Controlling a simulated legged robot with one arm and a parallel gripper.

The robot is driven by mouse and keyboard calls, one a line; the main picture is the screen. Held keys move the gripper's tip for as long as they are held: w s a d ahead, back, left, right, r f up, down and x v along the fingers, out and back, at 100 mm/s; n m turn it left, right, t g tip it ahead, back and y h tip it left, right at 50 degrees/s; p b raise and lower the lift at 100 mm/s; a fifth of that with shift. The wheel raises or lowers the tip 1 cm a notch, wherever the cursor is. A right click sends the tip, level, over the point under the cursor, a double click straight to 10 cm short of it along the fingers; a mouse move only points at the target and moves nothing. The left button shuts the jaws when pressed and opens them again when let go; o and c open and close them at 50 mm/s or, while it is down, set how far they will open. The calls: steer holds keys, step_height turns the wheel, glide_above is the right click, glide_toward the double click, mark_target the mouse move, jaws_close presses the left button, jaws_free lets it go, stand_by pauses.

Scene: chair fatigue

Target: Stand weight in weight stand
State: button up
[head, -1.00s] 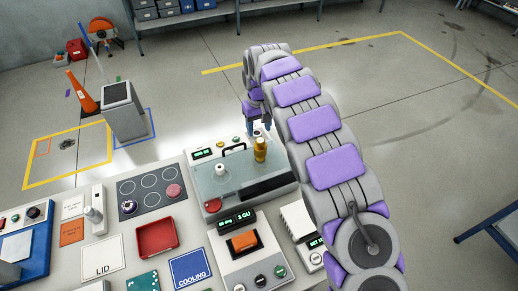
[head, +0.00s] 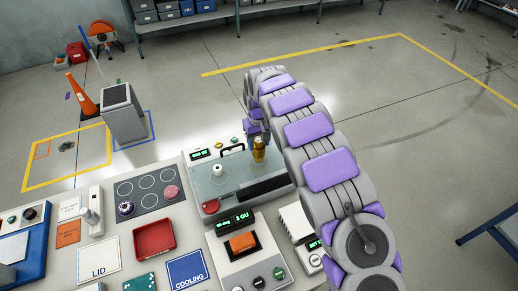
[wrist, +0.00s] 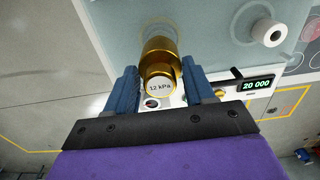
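The gold weight (head: 259,151) stands upright on the glass-topped platform (head: 215,188) of the bench unit. In the head view, the gripper (head: 256,136) is just behind and above the weight, partly hidden by my arm. A dark panel with several ringed places (head: 150,187) lies to the left; I cannot tell whether it is the weight stand.
A white knob (head: 217,169) stands on the platform, left of the weight. A purple-black piece (head: 126,209) and a pink one (head: 171,192) sit on the panel. A red tray (head: 154,238) and the LID card (head: 98,261) lie in front.

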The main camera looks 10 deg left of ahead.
steer(key=c, duration=0.5)
steer(key=shift+o, duration=0.2)
steer(key=shift+w+a+r, duration=0.1)
steer(key=shift+r, duration=0.15)
steer(key=shift+r+p, duration=0.7)
steer(key=shift+r, duration=0.85)
steer(key=shift+r, duration=0.2)
steer(key=shift+r+p, duration=0.8)
steer(key=shift+r, duration=1.1)
